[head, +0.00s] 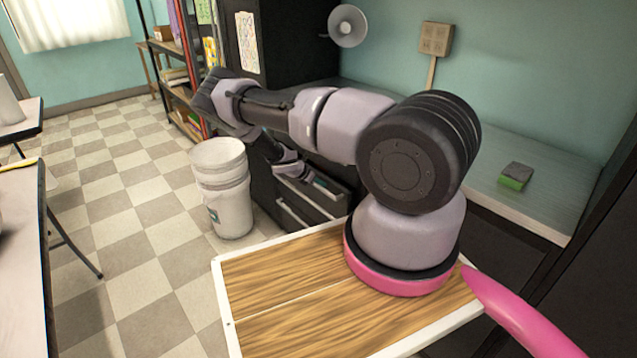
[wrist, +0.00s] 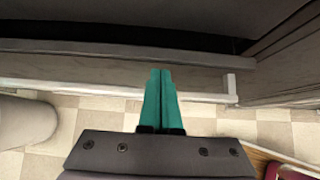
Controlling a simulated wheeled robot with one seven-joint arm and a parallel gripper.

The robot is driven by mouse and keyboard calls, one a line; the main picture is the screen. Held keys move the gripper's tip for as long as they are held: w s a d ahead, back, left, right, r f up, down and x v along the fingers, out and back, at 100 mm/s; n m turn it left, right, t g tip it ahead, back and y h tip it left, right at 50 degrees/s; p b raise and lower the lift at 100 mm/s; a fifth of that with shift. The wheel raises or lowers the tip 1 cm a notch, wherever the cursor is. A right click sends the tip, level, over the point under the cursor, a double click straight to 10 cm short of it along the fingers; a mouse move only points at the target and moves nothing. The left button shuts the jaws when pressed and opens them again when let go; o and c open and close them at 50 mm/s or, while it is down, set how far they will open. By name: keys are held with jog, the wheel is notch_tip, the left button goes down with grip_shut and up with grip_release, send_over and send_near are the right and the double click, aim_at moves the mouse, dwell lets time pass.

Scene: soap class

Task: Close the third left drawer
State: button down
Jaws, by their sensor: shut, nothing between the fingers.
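A grey drawer (head: 312,202) in the dark cabinet under the counter stands pulled out in the head view. Its opening and interior are partly covered by my arm. In the wrist view, a long grey drawer front (wrist: 60,72) crosses the picture, with a dark gap behind its upper edge. My gripper (wrist: 160,72) has two teal fingers pressed together with nothing between them. The fingertips overlap the drawer front in the wrist view; I cannot tell whether they touch it. In the head view, my gripper (head: 322,184) is beside the drawer, partly hidden.
White stacked buckets (head: 222,190) stand on the checkered floor left of the cabinet. The counter (head: 470,150) carries a green and grey sponge (head: 516,176). Tables (head: 20,230) stand at the left. The floor between tables and buckets is clear.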

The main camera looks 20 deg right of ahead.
jog(key=shift+w+d+r, duration=0.1)
jog(key=shift+w+d, duration=0.1)
jog(key=shift+d, duration=0.55)
jog(key=shift+w+d+f, duration=0.1)
jog(key=shift+w+d, duration=0.15)
jog(key=shift+d, duration=0.5)
jog(key=shift+w+d+r, duration=0.1)
jog(key=shift+w+d, duration=0.1)
jog(key=shift+d, duration=0.7)
